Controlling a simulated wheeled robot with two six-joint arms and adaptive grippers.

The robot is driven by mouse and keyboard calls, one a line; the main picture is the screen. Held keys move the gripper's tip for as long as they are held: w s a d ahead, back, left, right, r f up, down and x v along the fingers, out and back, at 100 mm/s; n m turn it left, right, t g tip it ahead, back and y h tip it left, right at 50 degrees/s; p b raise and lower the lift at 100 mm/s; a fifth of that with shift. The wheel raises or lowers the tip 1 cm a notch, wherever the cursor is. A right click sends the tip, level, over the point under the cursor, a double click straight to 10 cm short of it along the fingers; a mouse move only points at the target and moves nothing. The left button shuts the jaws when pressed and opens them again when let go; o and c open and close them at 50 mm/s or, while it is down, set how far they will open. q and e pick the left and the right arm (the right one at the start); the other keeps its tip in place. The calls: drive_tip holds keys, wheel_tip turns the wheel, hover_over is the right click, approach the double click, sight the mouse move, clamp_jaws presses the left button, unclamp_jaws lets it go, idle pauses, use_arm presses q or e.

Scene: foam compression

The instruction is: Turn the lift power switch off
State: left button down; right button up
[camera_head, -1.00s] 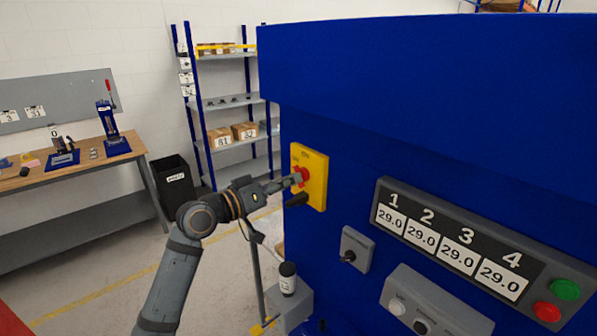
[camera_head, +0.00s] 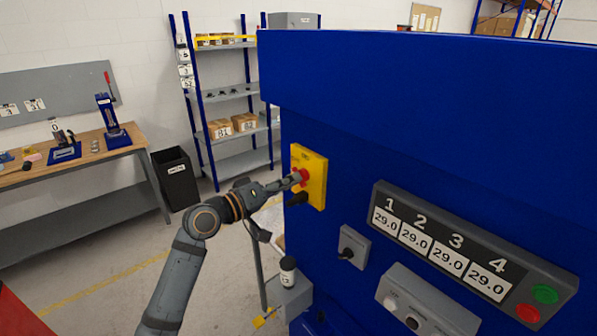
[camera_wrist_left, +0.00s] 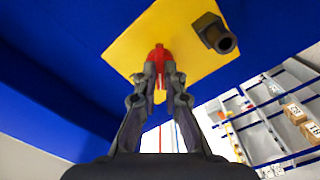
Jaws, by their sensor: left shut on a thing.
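The lift power switch is a red rotary knob (camera_head: 303,176) on a yellow plate (camera_head: 318,184), fixed to the blue machine's side. My left gripper (camera_head: 293,180) reaches it from the left. In the left wrist view my left gripper (camera_wrist_left: 160,76) is shut on the red knob (camera_wrist_left: 159,54), one finger on each side. The yellow plate (camera_wrist_left: 135,48) lies behind the knob, with a dark cylindrical part (camera_wrist_left: 217,36) beside it. The fingers hide part of the knob. My right gripper is in neither view.
The blue machine (camera_head: 420,100) fills the right side. It carries a small grey switch box (camera_head: 355,246) and a display panel (camera_head: 441,240) with green and red buttons. A workbench (camera_head: 70,165), black bin (camera_head: 176,180) and shelf (camera_head: 228,130) stand behind.

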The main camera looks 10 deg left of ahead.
use_arm(q)
drive_tip(key=shift+n, duration=0.8)
drive_tip(key=n, duration=0.6)
drive_tip(key=c, duration=0.7)
unclamp_jaws()
drive_tip(key=shift+v, duration=3.55)
